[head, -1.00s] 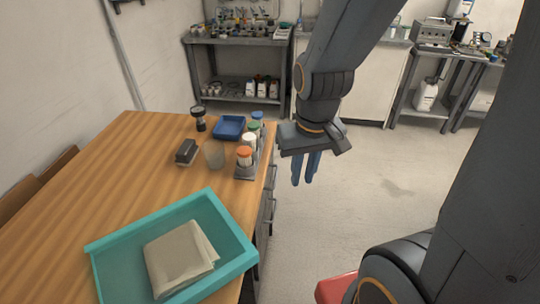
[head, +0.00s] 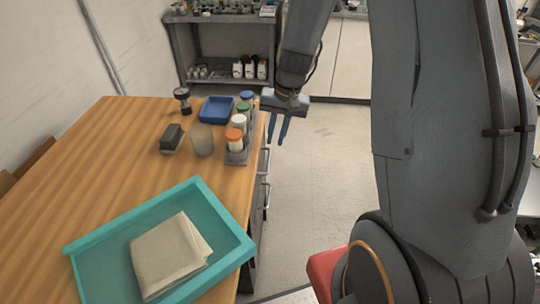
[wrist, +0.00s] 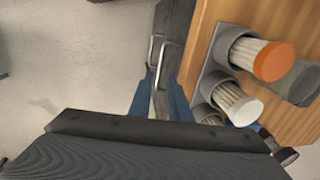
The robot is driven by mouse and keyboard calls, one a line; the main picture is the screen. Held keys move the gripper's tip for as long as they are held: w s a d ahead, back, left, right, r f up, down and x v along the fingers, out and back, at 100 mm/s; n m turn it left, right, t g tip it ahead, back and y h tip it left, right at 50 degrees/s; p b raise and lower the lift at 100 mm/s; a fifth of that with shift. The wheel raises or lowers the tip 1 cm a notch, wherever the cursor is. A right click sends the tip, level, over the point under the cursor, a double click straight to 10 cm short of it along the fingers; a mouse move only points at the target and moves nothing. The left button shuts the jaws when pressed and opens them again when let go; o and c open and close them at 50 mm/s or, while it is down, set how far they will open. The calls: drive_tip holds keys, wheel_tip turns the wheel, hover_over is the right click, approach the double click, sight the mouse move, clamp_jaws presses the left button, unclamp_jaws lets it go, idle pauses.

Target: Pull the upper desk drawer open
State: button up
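The wooden desk (head: 110,150) has dark drawers along its right side, seen edge-on. The upper drawer's metal handle (head: 266,160) stands out from that side, with a lower handle (head: 265,196) beneath it. The drawers look closed, though their fronts are barely visible. My gripper (head: 278,142) points down just right of the desk's far right edge, beyond the upper handle in the picture. Its two blue fingers are apart and empty. In the wrist view, the gripper (wrist: 158,100) has drawer handles (wrist: 155,50) ahead between its finger lines; no contact shows.
A holder with capped jars (head: 236,140) stands at the desk's right edge, close to my gripper. A blue tray (head: 216,110), a cup (head: 201,140) and a teal tray (head: 80,252) with a folded cloth are on the desk. The floor (head: 320,190) to the right is clear.

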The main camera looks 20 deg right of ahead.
sight(269, 159)
drive_tip(key=shift+w+a+f+p, duration=0.15)
drive_tip(key=shift+w+f, duration=0.2)
drive_tip(key=shift+f, duration=1.2)
drive_tip(key=shift+w+a+f+p, duration=0.2)
drive_tip(key=shift+w+f, duration=0.2)
drive_tip(key=shift+f, duration=1.15)
drive_tip(key=shift+w+a+f+p, duration=0.15)
drive_tip(key=shift+w+f, duration=0.2)
drive_tip(key=shift+f, duration=1.2)
drive_tip(key=shift+c, duration=0.4)
clamp_jaws()
